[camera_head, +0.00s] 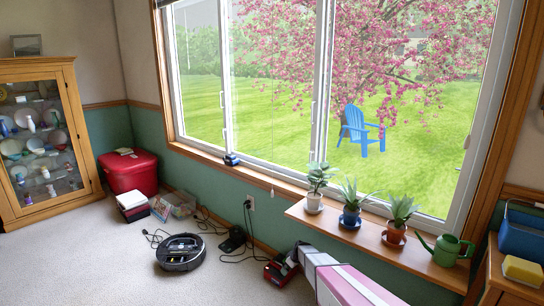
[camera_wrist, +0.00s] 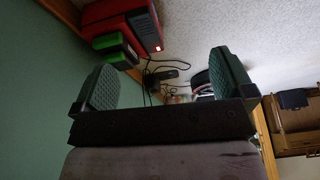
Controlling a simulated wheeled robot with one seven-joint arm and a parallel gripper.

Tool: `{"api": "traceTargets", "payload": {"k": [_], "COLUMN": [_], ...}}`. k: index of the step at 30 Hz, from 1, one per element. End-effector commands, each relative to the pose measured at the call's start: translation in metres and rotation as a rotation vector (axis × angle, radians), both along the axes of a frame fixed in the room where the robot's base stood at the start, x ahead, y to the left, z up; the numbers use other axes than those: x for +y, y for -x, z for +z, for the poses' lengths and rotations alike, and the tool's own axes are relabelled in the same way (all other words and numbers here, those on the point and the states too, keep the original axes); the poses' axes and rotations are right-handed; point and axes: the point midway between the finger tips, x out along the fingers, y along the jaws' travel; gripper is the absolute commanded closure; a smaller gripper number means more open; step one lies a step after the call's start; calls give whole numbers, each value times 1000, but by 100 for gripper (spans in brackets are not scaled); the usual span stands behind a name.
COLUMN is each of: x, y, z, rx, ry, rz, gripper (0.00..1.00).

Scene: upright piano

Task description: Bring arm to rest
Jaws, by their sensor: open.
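My gripper (camera_wrist: 166,80) shows in the wrist view, with its two dark, ridged fingers wide apart. Nothing is held between them. Behind the gap, farther off, lie black cords and a dark charger (camera_wrist: 174,74) near the floor. The green wall (camera_wrist: 35,75) is on the left of that view, and a red box-like thing (camera_wrist: 130,22) with a green part (camera_wrist: 118,52) is at the upper left, apart from the fingers. In the head view I cannot make out my fingers clearly.
A windowsill (camera_head: 340,232) holds several potted plants and a green watering can (camera_head: 446,250). A robot vacuum (camera_head: 181,252), a charger (camera_head: 232,240) and a red-and-black device (camera_head: 280,270) are on the floor. A red chest (camera_head: 131,172) and glass-front cabinet (camera_head: 40,145) stand left. Carpet at lower left is clear.

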Motion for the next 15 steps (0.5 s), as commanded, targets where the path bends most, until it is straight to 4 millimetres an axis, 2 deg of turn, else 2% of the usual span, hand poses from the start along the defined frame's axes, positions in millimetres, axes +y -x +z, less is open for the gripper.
{"api": "traceTargets", "payload": {"k": [11,15], "x": [-18,-30], "y": [65,107], "z": [84,132], "rx": [88,139], "ry": [13,27], "rz": [-138,-231], "gripper": [0,0]}}
